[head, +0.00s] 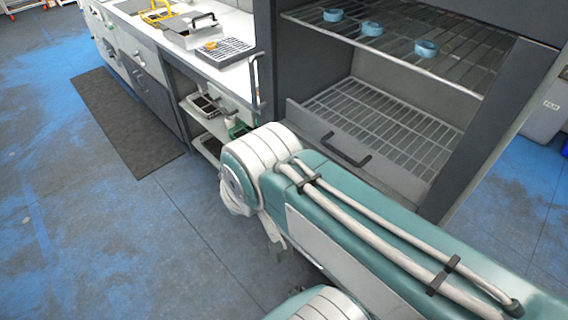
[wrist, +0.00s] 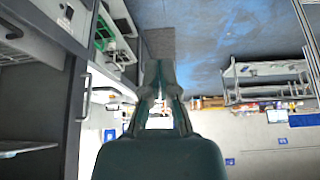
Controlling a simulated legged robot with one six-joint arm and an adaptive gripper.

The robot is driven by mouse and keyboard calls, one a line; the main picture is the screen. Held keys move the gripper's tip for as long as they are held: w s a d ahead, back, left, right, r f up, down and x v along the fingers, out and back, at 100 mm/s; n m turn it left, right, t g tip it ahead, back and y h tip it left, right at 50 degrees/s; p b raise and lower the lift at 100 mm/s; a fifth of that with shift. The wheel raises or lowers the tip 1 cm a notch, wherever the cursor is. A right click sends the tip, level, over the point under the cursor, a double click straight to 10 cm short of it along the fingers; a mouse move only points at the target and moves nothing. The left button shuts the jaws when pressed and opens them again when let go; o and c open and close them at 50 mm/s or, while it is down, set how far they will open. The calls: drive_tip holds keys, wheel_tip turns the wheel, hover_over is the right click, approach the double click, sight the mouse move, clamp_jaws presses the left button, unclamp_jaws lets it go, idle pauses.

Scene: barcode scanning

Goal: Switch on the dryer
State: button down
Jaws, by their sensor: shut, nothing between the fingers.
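A tall dark grey cabinet with wire shelves, which looks like the dryer (head: 280,65), stands open in the head view. Its upper wire shelf (head: 465,58) holds three blue rings (head: 372,29). A lower wire basket with a front panel and dark handle (head: 330,150) sits below. Its switch cannot be made out. In the wrist view, which looks upside down, my gripper (wrist: 159,66) is shut and empty. It is apart from the grey cabinet front with a handle (wrist: 84,96) at the left. My gripper cannot be made out in the head view.
A white counter (head: 228,22) with a grey box (head: 190,36) and a slotted tray (head: 226,50) runs to the left of the cabinet. Shelves with trays (head: 205,104) are beneath. A dark mat (head: 125,120) lies on the clear blue-grey floor. My arm covers the lower right.

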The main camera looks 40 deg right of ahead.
drive_tip(key=w+d+f+m+g+h, duration=0.1)
drive_tip(key=w+d+f+g+h, duration=0.35)
drive_tip(key=w+d+f, duration=0.35)
drive_tip(key=w+d+f+m+g+h, duration=0.1)
drive_tip(key=w+d+f+g+h, duration=0.2)
drive_tip(key=w+d+f+h, duration=0.45)
drive_tip(key=w+d+f+n+t+h, duration=0.1)
drive_tip(key=w+f, duration=0.4)
drive_tip(key=f, duration=0.5)
drive_tip(key=w+d+f+n+t+h, duration=0.1)
drive_tip(key=w+f+n+t+h, duration=0.1)
drive_tip(key=w+f, duration=0.4)
wheel_tip(320, 180, down, 6)
drive_tip(key=shift+d+r+h, duration=0.15)
drive_tip(key=shift+r+h, duration=0.05)
drive_tip(key=shift+h, duration=0.5)
drive_tip(key=w+d+f, duration=0.1)
drive_tip(key=d+f, duration=0.1)
drive_tip(key=d, duration=1.2)
